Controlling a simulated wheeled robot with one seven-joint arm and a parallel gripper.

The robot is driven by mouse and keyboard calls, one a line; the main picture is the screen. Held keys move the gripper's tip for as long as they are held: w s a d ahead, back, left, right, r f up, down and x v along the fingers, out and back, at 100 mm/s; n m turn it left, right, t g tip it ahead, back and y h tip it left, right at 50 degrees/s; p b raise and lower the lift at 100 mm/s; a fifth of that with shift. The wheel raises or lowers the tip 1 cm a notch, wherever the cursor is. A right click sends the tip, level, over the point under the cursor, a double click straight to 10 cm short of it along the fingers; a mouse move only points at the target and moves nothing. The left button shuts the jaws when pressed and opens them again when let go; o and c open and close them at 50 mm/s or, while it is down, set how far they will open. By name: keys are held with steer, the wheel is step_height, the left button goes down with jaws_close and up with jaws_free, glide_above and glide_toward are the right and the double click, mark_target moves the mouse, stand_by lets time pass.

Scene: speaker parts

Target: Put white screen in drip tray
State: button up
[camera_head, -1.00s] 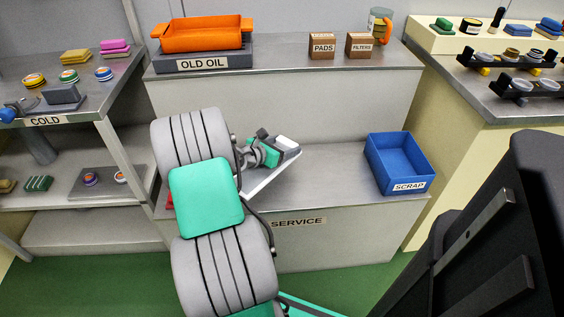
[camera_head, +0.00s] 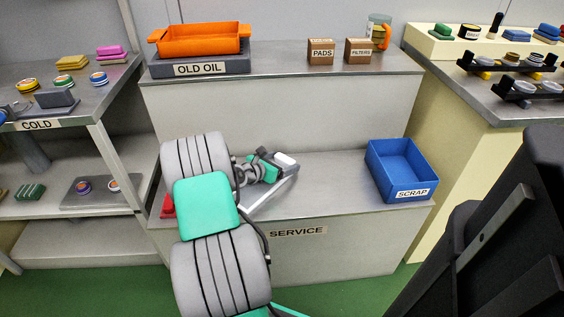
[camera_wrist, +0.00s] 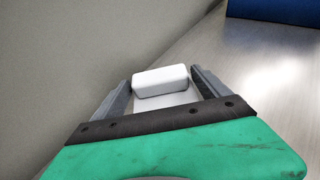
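My gripper (camera_wrist: 162,82) is shut on the block, a finger against each side. It is over the left-middle part of the SERVICE shelf; its exact height is unclear. An orange tray (camera_head: 198,40), likely the drip tray, sits on the grey OLD OIL stand (camera_head: 238,65).
A blue SCRAP bin (camera_head: 400,172) stands on the right of the SERVICE shelf (camera_head: 335,180). The PADS box (camera_head: 321,51), FILTERS box (camera_head: 359,50) and a jar (camera_head: 378,30) stand on the upper shelf. A red thing (camera_head: 167,207) is partly hidden behind my arm.

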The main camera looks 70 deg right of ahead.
steer(key=shift+o, duration=0.6)
